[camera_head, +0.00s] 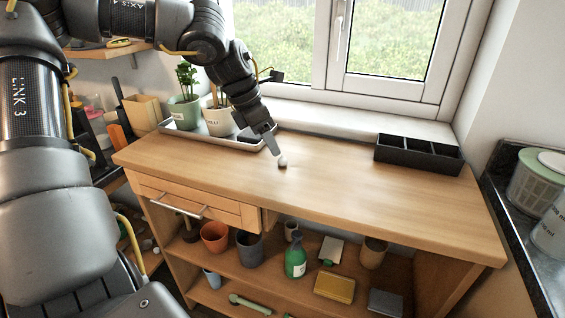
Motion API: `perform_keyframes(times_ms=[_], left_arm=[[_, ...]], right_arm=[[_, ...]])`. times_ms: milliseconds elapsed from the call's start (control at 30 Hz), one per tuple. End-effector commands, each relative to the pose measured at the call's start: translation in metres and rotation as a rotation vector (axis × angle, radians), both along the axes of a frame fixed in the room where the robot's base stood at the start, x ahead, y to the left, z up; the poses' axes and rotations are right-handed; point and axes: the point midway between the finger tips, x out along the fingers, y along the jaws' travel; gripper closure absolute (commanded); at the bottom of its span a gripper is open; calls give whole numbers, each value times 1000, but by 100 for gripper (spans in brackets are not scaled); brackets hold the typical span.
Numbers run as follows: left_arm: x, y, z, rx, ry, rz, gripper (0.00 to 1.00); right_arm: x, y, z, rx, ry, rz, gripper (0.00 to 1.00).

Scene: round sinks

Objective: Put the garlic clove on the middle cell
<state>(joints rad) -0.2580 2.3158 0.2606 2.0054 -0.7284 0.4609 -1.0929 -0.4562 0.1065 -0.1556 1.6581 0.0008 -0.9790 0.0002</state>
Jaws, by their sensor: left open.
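The garlic clove (283,162) is a small whitish piece on the wooden tabletop, left of the middle. My left gripper (275,150) points down right at the clove, its fingers close to or touching it. It is open, and the gap between the fingers is hard to make out. A black divided box (418,156) with several cells in a row stands at the back right of the tabletop; its middle cell (417,147) looks dark and empty. My right gripper is out of view.
A grey tray (225,139) with two potted herbs (187,92) stands at the back left. The tabletop between clove and box is clear. A window sill (350,122) runs behind. A drawer (190,204) and shelves with pots and a green bottle (295,257) lie below.

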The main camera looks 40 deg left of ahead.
Motion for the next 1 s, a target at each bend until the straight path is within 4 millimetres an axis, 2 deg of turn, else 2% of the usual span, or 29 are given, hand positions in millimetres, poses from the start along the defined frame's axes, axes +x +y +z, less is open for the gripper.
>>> perform_keyframes(times_ms=[233, 533, 833, 1000], left_arm=[[3, -3, -9, 0, 1, 1, 47], [18, -14, -44, 0, 0, 1, 47], [20, -15, -48, 0, -1, 1, 47], [20, -15, -48, 0, -1, 1, 69]], right_arm=[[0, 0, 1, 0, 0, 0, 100], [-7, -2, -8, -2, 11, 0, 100], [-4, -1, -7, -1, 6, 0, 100], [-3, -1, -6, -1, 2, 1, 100]])
